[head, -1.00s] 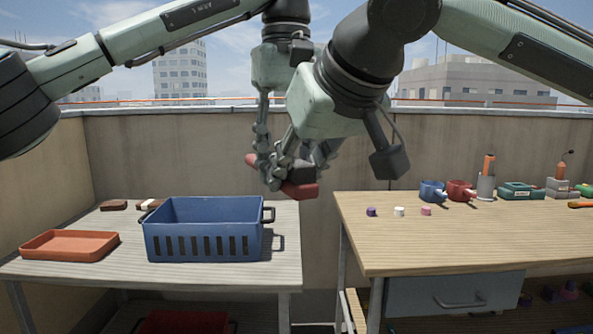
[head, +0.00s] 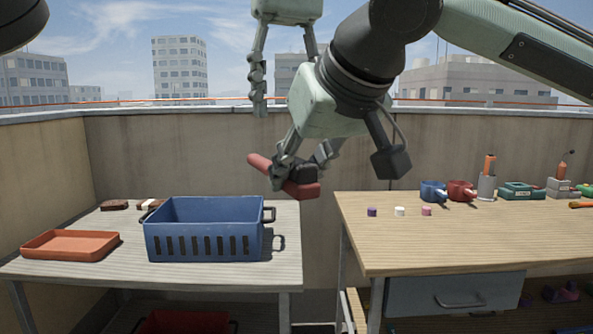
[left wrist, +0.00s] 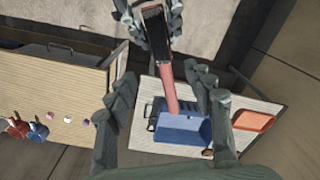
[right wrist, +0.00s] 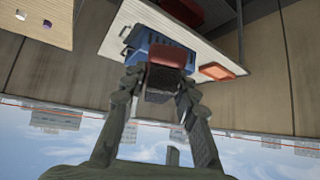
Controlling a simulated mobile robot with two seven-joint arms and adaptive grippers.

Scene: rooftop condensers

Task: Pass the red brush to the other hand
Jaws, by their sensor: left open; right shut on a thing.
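The red brush (head: 261,166) has a red handle, a red block and a dark part. It hangs in the air above the gap between the two tables. My right gripper (head: 299,174) is shut on it near the block end, and the handle sticks out to the left. In the right wrist view the brush (right wrist: 167,53) shows between the right fingertips. My left gripper (head: 287,92) is open and empty, above and apart from the brush. In the left wrist view the handle (left wrist: 169,92) points down between the spread left fingers (left wrist: 163,85).
A blue crate (head: 205,228) and an orange tray (head: 70,246) stand on the left table (head: 280,225). The right table (head: 400,245) holds mugs (head: 432,191), a pencil cup (head: 486,188) and small blocks. A wall stands behind.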

